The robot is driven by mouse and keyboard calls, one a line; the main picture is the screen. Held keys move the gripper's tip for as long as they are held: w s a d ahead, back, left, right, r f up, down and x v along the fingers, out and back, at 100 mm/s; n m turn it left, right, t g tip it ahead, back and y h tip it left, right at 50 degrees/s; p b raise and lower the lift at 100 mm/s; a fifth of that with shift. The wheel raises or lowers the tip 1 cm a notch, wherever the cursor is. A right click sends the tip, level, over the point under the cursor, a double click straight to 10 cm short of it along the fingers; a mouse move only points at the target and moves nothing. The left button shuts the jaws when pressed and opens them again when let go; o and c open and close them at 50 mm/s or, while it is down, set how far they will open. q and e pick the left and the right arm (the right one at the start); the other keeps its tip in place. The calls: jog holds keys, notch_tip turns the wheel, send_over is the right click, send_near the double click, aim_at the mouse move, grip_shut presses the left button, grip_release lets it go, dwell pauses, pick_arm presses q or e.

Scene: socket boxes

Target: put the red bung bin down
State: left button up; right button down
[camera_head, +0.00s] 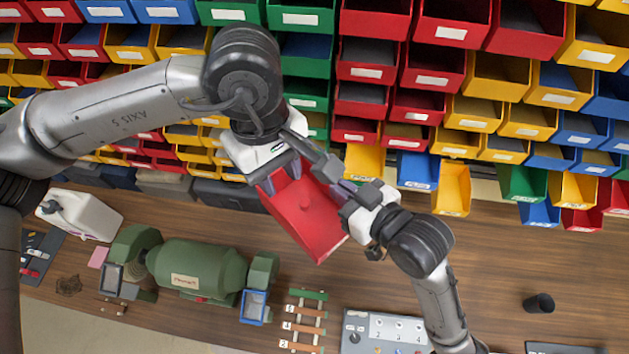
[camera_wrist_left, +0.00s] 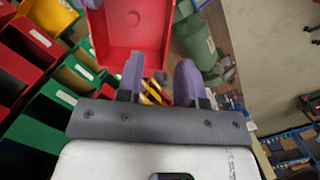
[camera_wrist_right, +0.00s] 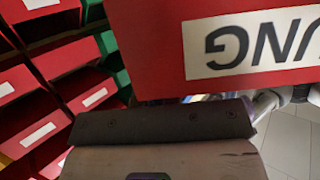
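The red bung bin (camera_head: 304,220) is tilted in the air above the workbench, between my two grippers. My left gripper (camera_head: 279,177) is at its upper end. In the left wrist view its fingers (camera_wrist_left: 160,78) stand apart, one over the inside of the red bin (camera_wrist_left: 128,28) and one outside its wall, with a gap between them. My right gripper (camera_head: 342,190) is at the bin's right side and appears to hold it. In the right wrist view the bin's labelled face (camera_wrist_right: 240,50) fills the top, upside down, and hides the fingers.
Racks of coloured bins (camera_head: 480,70) fill the back above the wooden bench (camera_head: 480,285). A green bench grinder (camera_head: 195,268) stands at the left. A strip rack (camera_head: 304,322), a grey control panel (camera_head: 385,328) and a black cup (camera_head: 539,303) are on the bench. The right of the bench has bare room.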

aim_at(324, 188)
jog(key=w+a+f+n+g+y, duration=0.1)
jog(key=w+a+f+n+g, duration=0.1)
jog(key=w+a+f+n+g+y, duration=0.1)
jog(key=w+f+n+g+y, duration=0.1)
jog(key=f, duration=0.1)
jog(key=shift+a, duration=0.4)
pick_arm(q)
jog(key=shift+o, duration=1.4)
jog(key=shift+f, duration=0.1)
pick_arm(e)
jog(key=shift+w+a+f+g+y, duration=0.15)
jog(key=shift+f+g+y, duration=0.05)
jog(key=shift+g+y, duration=0.1)
pick_arm(q)
jog(key=w+a+f, duration=0.1)
jog(key=w+a+m, duration=0.1)
jog(key=w+a, duration=0.1)
jog(key=w+a+f+m, duration=0.1)
jog(key=w, duration=0.1)
jog(key=shift+w+a+f+t, duration=0.15)
jog(key=shift+a+f+t, duration=0.05)
jog(key=shift+f+t, duration=0.1)
notch_tip(324, 188, down, 12)
jog(key=w+a+m+y, duration=0.1)
jog(key=m, duration=1)
jog(key=shift+w+a+t, duration=0.3)
jog(key=shift+w+t, duration=0.05)
jog(key=shift+t, duration=0.05)
